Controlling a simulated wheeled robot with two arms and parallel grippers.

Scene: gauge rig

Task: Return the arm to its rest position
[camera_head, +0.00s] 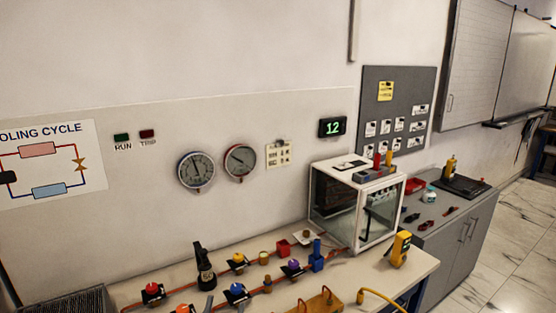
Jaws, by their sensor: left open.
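My right gripper is not in view.
A glass-sided white box (336,212) and a yellow handheld meter (400,249) stand to the right. Two round gauges (196,170) (240,161) hang on the wall.

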